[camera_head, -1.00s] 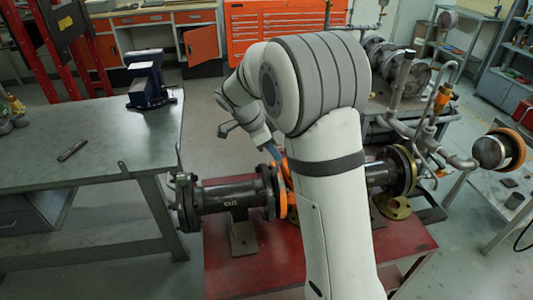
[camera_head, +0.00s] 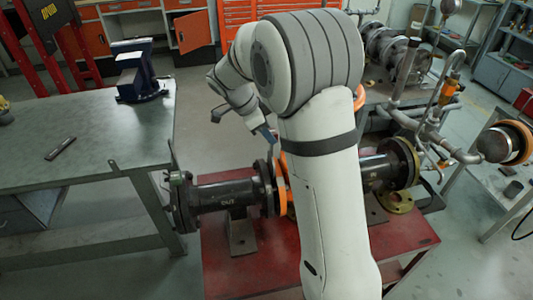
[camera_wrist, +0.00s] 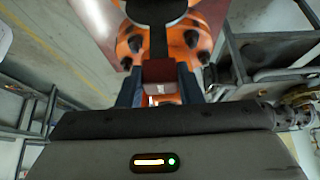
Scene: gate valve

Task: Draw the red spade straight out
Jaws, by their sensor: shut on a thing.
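The red spade's red grip block (camera_wrist: 158,71) is between the two blue fingers of my gripper (camera_wrist: 158,88) in the wrist view; the gripper is shut on it. A dark stem runs up from the block toward a dark rounded part at the top edge of that view, beside the orange bolted valve body (camera_wrist: 195,35). In the head view, my gripper (camera_head: 267,133) is just above the orange flange (camera_head: 282,183) of the dark pipe (camera_head: 225,195). My arm hides the middle of the valve, and the spade cannot be made out there.
The pipe assembly stands on a red stand (camera_head: 255,250). A grey workbench (camera_head: 100,130) with a blue vise (camera_head: 138,75) is at left. More pipework with a flange (camera_head: 402,163) is right of my arm. Open floor lies behind the stand.

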